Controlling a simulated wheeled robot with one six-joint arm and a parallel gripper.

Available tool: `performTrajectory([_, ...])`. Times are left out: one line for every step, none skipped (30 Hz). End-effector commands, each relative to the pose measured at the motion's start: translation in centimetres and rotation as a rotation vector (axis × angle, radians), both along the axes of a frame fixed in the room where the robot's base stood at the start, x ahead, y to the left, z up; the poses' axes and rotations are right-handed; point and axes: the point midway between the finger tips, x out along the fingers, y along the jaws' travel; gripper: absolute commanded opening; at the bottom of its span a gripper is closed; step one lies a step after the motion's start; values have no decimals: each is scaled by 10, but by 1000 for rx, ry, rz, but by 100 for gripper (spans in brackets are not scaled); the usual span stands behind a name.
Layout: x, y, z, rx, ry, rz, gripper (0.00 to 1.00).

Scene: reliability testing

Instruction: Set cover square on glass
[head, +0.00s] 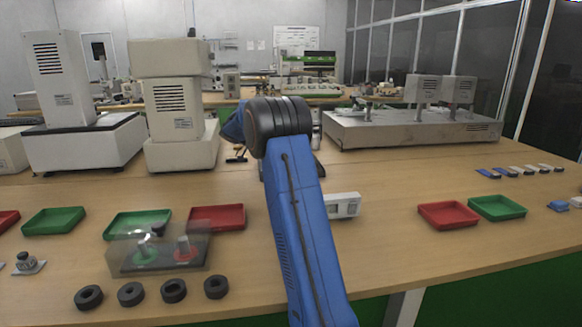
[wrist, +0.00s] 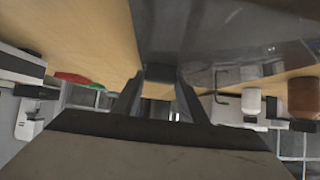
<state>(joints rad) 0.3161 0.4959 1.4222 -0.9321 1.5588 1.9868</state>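A clear, box-like cover (head: 192,257) stands on the table at the front left. A dark knob (head: 158,229) shows at its top. Through it I see a green disc (head: 146,257) and a red disc (head: 183,254) with grey posts. I cannot tell which piece is the glass. My gripper is hidden behind my blue arm in the head view. In the wrist view, the two fingers of my gripper (wrist: 159,80) stand apart at their bases. A small dark block (wrist: 159,72) shows between their tips; I cannot tell whether they grip it.
Green (head: 53,221) and red (head: 217,218) trays stand around the cover, with several black rings (head: 131,294) in front. Another red tray (head: 448,214) and green tray (head: 497,207) stand right. A steel machine (head: 410,132) stands behind.

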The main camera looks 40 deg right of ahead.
Motion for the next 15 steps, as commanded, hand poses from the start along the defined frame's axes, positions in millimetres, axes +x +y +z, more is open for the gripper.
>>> performTrajectory([0,0,0,0,0,0,23])
performTrajectory([0,0,0,0,0,0,16])
performTrajectory([0,0,0,0,0,0,12])
performTrajectory([0,0,0,-1,-1,0,12])
performTrajectory([0,0,0,-1,-1,0,7])
performTrajectory([0,0,0,-1,-1,0,7])
performTrajectory([0,0,0,-1,-1,0,7])
performTrajectory([0,0,0,-1,-1,0,7])
performTrajectory([0,0,1,-1,-1,0,7])
performTrajectory([0,0,1,-1,-1,0,7])
performTrajectory([0,0,2,-1,-1,0,7])
performTrajectory([0,0,4,-1,-1,0,7])
performTrajectory([0,0,7,-1,-2,1,7])
performTrajectory([0,0,10,-1,-2,1,7])
performTrajectory([0,0,15,-1,-2,1,7])
